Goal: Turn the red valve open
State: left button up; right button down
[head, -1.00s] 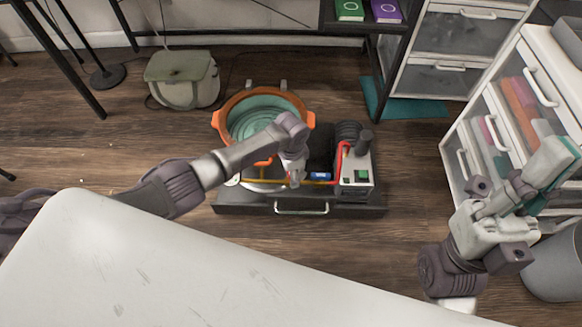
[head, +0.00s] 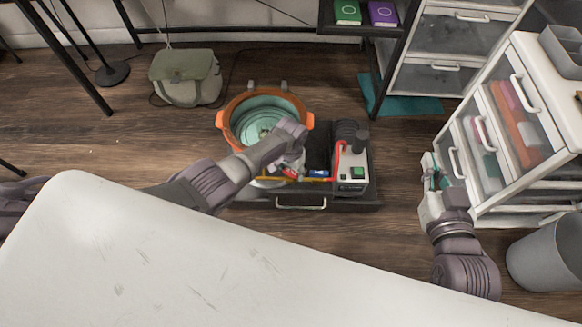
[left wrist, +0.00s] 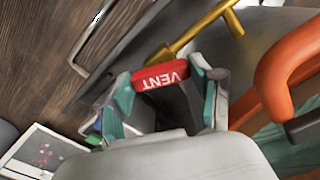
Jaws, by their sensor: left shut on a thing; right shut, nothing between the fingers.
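The red valve handle (left wrist: 160,77), marked "VENT", sits between the fingers of my left gripper (left wrist: 166,92) in the left wrist view. The fingers are shut on it. It joins a brass pipe (left wrist: 197,34). In the head view the red handle (head: 290,173) shows as a small patch beside my left gripper (head: 285,168), which hides most of the valve. My right gripper (head: 432,172) is shut and empty, beside the white drawer unit and far from the valve.
An orange-rimmed pot (head: 224,120) with a teal inside stands behind the valve. A grey box with a red hose (head: 350,172) is to its right on a dark base. The white drawer unit (head: 548,100) and a grey bin (head: 545,262) stand right. A white surface (head: 200,270) fills the front.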

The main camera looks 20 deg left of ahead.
pick_arm(q)
jog(key=n+p, duration=0.1)
jog(key=n, duration=0.2)
jog(key=shift+n, duration=1.2)
pick_arm(e)
jog(key=s+d+f+g+h, duration=0.1)
jog(key=s+f+g, duration=0.2)
jog(key=f+g, duration=0.1)
jog(key=shift+s+d+f, duration=0.2)
jog(key=shift+d+f, duration=0.15)
jog(key=shift+f, duration=0.4)
pick_arm(q)
jog(key=o, duration=1.1)
jog(key=shift+o, duration=0.2)
pick_arm(e)
jog(key=shift+f, duration=0.15)
